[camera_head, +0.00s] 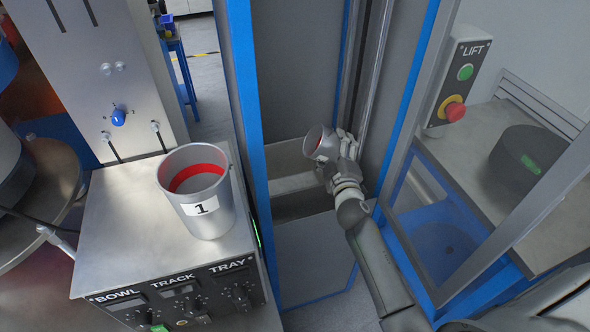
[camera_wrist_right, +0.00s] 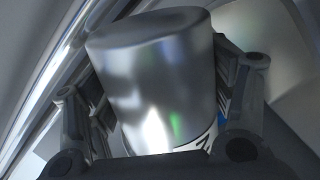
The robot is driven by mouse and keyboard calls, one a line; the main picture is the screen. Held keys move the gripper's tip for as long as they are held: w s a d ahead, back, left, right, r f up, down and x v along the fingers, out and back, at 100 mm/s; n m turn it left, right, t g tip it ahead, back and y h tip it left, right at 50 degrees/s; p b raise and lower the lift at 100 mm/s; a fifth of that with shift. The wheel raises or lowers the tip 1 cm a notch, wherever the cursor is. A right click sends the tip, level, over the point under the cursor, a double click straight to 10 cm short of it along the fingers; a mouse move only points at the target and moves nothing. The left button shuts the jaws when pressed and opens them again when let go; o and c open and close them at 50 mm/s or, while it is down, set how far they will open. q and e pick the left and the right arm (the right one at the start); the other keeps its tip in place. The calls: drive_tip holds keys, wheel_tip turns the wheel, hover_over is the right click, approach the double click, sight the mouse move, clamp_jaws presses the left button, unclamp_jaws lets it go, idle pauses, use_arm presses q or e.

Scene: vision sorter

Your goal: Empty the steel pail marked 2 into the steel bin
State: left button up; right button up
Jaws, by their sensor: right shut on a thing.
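My right gripper (camera_head: 345,150) is shut on a steel pail (camera_head: 313,145) in the middle of the head view. The pail is tilted, with its mouth toward the left and a red band inside. In the right wrist view the pail (camera_wrist_right: 155,85) fills the middle between the fingers, and only an edge of its white label shows, so its number cannot be read. Below the pail is an open grey steel bin (camera_head: 290,160) between the blue posts. What is inside the pail and the bin cannot be made out. My left gripper is not in view.
A steel pail marked 1 (camera_head: 207,222) stands upright on the control box (camera_head: 120,235) at the left. Blue posts (camera_head: 250,150) flank the bin. A panel marked LIFT (camera_head: 459,78) with a red button is at the right, near a dark round object (camera_head: 525,160).

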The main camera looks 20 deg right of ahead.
sight(317, 135)
drive_tip(key=shift+r+n+p, duration=0.45)
drive_tip(key=shift+r+n, duration=0.05)
drive_tip(key=shift+r, duration=0.1)
drive_tip(key=shift+w+a+f+n, duration=0.1)
drive_tip(key=shift+f+n, duration=0.05)
drive_tip(key=shift+n, duration=0.55)
idle(0.4)
drive_tip(key=shift+w+a+f+n+h, duration=0.1)
drive_tip(key=shift+w+a+n+h, duration=0.05)
drive_tip(key=shift+a+n, duration=0.25)
drive_tip(key=shift+w+a+f+n+h, duration=0.1)
drive_tip(key=shift+a+n+h, duration=0.05)
drive_tip(key=shift+a+n, duration=0.25)
idle(0.3)
drive_tip(key=shift+a+f+n, duration=0.2)
drive_tip(key=shift+a+n, duration=0.05)
drive_tip(key=shift+n, duration=0.65)
idle(0.6)
drive_tip(key=shift+w+a+r+n+g+p, duration=0.2)
drive_tip(key=shift+a+r+n+p, duration=0.35)
drive_tip(key=shift+n, duration=0.35)
drive_tip(key=shift+w+a+r+n+g+p, duration=0.15)
drive_tip(key=shift+a+r+n+p, duration=0.3)
drive_tip(key=shift+n+p, duration=0.35)
idle(1.7)
